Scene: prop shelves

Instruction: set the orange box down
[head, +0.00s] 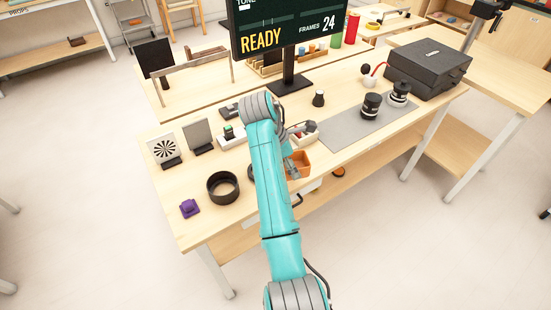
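The orange box (302,160) is an open-topped box in the head view, upright near the front edge of the wooden table, just right of my teal arm. My gripper (292,168) is at the left side of the box, partly hidden behind my forearm. Its fingers appear closed on the box's left wall. The left part of the box is covered by the gripper and arm. I cannot tell whether the box's underside touches the table top.
A monitor (290,35) and black case (428,66) stand behind.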

